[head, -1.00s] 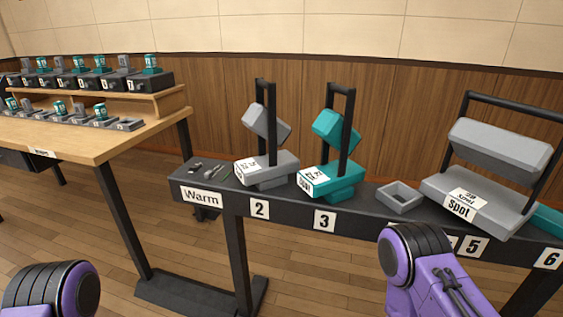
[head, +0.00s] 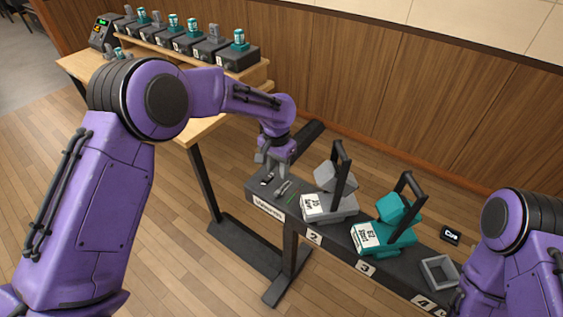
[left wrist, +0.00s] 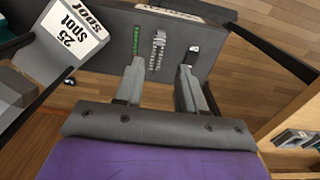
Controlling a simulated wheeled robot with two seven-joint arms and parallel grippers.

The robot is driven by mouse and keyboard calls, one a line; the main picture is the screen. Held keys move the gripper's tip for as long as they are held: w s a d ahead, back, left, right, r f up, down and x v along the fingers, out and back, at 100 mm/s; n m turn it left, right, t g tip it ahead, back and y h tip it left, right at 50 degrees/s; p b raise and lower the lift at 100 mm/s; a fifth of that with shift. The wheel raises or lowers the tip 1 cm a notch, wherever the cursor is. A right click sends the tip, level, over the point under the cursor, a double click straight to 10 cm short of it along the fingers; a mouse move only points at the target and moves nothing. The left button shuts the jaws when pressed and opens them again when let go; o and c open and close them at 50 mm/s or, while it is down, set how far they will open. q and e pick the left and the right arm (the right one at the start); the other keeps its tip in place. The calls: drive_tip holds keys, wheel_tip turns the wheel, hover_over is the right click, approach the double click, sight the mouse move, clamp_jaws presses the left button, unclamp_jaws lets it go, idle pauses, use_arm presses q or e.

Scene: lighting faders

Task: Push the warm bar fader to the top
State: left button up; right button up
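The warm end of the black bar (head: 255,187) carries a white label (head: 264,208), which reads "Warm" in the earlier view. On its top are a small dark piece with a white mark (head: 267,179), a grey strip (head: 283,187) and a thin green strip (head: 291,198). In the left wrist view the dark piece (left wrist: 193,52), ribbed grey strip (left wrist: 158,48) and green strip (left wrist: 136,40) lie side by side. I cannot tell which is the fader's knob. My left gripper (left wrist: 160,75) is open and empty above this end, also in the head view (head: 273,162). My right gripper is hidden.
A wooden desk (head: 205,130) with several small lamp units is behind left.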

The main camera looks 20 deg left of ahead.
sight(277, 192)
use_arm(q)
wheel_tip(277, 192, down, 10)
drive_tip(key=shift+s+r+p, duration=0.15)
drive_tip(key=shift+r+p, duration=0.1)
drive_tip(key=shift+p, duration=0.5)
drive_tip(key=shift+s+f, duration=0.1)
drive_tip(key=shift+f, duration=0.05)
clamp_jaws()
